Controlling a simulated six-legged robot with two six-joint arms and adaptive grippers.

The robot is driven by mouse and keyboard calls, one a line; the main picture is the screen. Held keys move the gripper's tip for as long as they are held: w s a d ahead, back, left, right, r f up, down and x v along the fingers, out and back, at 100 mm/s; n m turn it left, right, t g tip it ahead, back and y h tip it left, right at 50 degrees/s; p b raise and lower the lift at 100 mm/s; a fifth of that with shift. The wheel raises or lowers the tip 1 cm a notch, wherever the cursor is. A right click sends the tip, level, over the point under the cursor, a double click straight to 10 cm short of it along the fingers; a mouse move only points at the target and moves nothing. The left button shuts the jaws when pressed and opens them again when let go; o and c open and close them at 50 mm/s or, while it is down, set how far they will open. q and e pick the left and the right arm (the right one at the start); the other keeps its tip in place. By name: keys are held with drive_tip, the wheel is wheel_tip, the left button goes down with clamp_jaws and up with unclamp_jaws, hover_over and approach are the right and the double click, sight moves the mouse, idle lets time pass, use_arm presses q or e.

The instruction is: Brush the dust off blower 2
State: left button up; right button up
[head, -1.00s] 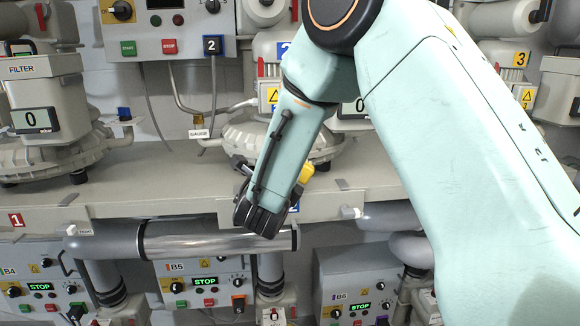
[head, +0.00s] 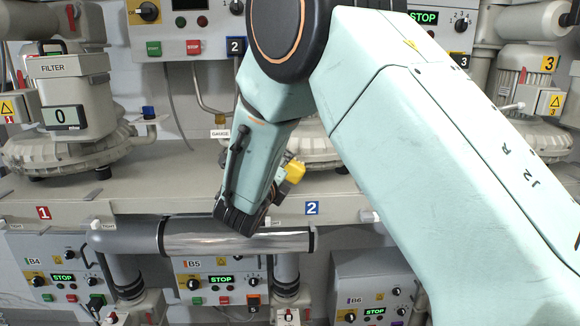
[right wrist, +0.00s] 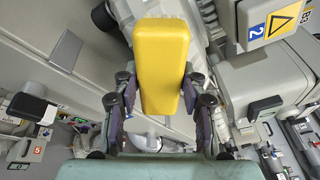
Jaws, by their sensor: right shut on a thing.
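Blower 2 is mostly hidden behind my right arm in the head view; part of its pale ribbed casing (head: 312,150) shows on the shelf above the blue 2 plate. In the right wrist view its grey box (right wrist: 262,22) with a blue 2 and a warning triangle is at upper right. My right gripper (right wrist: 160,88) is shut on a yellow block-shaped thing (right wrist: 162,60), perhaps a brush handle; no bristles show. I cannot make out dust. My left gripper is not in view.
The shelf (head: 150,180) runs across the head view. A blower with a filter housing (head: 75,90) stands at left, another blower (head: 525,85) at right. A silver pipe (head: 215,238) runs below the shelf, above control boxes B4 (head: 55,265) and B5 (head: 215,265).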

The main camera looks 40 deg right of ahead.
drive_tip(key=shift+w+a, duration=0.15)
drive_tip(key=shift+w, duration=0.05)
drive_tip(key=shift+s+r+p, duration=0.1)
drive_tip(key=shift+r+p, duration=0.4)
drive_tip(key=shift+r, duration=0.2)
drive_tip(key=shift+s+d+f, duration=0.1)
drive_tip(key=shift+s+d, duration=0.55)
drive_tip(key=shift+d, duration=0.15)
drive_tip(key=shift+s+d+b, duration=0.3)
drive_tip(key=shift+s+d, duration=0.35)
drive_tip(key=shift+d, duration=0.05)
drive_tip(key=shift+s+d, duration=0.4)
drive_tip(key=shift+d, duration=0.05)
drive_tip(key=shift+s+d, duration=0.8)
drive_tip(key=shift+d, duration=0.05)
drive_tip(key=shift+w+a, duration=0.1)
drive_tip(key=shift+w, duration=0.1)
drive_tip(key=shift+w+a, duration=1.5)
drive_tip(key=shift+a, duration=0.2)
drive_tip(key=shift+w+a, duration=0.9)
drive_tip(key=shift+a, duration=0.1)
drive_tip(key=shift+s+d, duration=0.1)
